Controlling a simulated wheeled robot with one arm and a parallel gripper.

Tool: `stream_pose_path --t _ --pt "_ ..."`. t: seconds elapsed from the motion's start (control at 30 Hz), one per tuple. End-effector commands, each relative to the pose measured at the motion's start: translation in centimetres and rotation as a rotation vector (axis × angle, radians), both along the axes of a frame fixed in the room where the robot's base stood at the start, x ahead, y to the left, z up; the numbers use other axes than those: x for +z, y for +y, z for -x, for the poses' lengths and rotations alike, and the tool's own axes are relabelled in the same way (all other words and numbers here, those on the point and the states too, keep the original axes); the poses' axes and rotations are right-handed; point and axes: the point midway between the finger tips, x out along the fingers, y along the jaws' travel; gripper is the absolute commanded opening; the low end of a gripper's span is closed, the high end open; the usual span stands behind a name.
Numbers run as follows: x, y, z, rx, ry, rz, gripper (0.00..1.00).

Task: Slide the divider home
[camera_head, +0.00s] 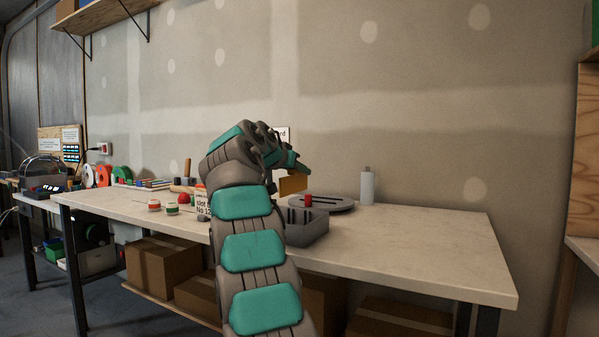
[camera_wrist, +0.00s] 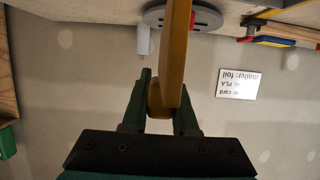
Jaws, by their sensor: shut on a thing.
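The divider is a flat orange-brown panel (camera_head: 293,184), partly hidden behind my wrist in the head view. In the wrist view the divider (camera_wrist: 174,60) is seen nearly edge-on between the fingers and runs up out of the frame. My gripper (camera_wrist: 166,97) is shut on it. In the head view my gripper (camera_head: 292,163) is above the table, and the divider is above or behind a grey open bin (camera_head: 308,235). The bin shows slot-like dark lines inside and is partly hidden by my arm. I cannot tell whether the divider touches the bin.
A grey round disc (camera_head: 340,204) with dark slots lies behind the bin, with a red piece (camera_head: 308,200) near it. A white bottle (camera_head: 367,187) stands at the back. Spools and small items crowd the left. The table's right side (camera_head: 430,235) is clear.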

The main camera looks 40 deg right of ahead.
Motion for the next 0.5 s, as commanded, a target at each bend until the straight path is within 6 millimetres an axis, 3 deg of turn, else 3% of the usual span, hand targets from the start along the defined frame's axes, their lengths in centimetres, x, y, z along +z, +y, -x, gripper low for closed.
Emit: stream_pose_path --t 0.5 --pt "-4.7 0.0 0.0 0.0 0.001 0.0 0.0"
